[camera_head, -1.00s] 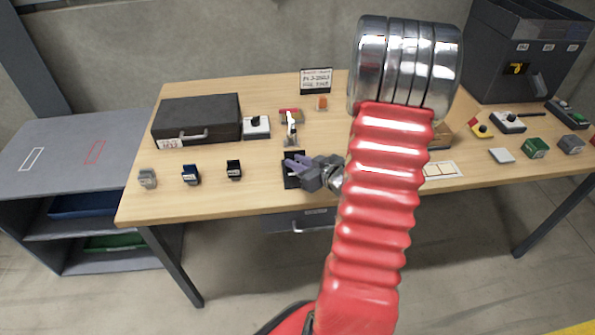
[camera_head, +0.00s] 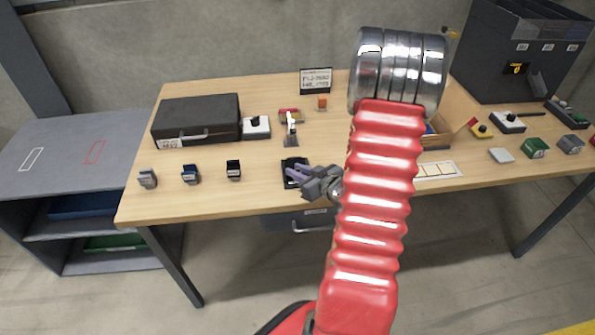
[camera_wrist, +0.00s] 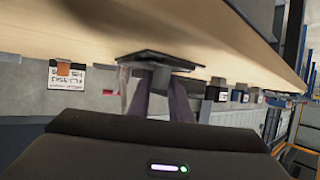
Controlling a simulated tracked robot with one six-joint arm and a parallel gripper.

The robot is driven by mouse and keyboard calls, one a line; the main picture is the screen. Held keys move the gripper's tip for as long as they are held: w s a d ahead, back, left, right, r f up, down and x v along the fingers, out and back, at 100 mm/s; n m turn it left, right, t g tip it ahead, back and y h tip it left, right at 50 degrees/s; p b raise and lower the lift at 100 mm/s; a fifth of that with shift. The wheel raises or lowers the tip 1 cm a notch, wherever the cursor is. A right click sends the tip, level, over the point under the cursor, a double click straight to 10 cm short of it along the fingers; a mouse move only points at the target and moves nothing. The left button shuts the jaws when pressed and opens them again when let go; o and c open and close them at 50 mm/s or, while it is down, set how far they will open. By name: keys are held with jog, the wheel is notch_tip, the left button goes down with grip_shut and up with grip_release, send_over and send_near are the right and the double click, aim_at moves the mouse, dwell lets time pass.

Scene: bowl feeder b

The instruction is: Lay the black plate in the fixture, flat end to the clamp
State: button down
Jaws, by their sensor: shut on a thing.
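My gripper (camera_head: 292,171) is at the table's front half, left of my arm. Its purple fingers are shut on a small grey block at the black plate (camera_wrist: 160,57) in the wrist view. The plate looks thin and level, close to the table surface; whether it touches anything beneath is unclear. In the head view, dark plate-like edges show around my fingers, and I cannot separate plate from fixture.
A black case (camera_head: 197,120) and a box with a black knob (camera_head: 257,127) stand at the back left. Small blocks (camera_head: 190,174) stand to the left. A sign (camera_head: 316,80) and an orange block (camera_head: 322,103) stand behind. A white card (camera_head: 437,170) lies right of my arm.

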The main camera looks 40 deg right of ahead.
jog(key=c, duration=1.6)
grip_release()
jog(key=shift+s+r, duration=0.15)
jog(key=v, duration=1.1)
jog(key=shift+s, duration=0.3)
jog(key=shift+r, duration=0.1)
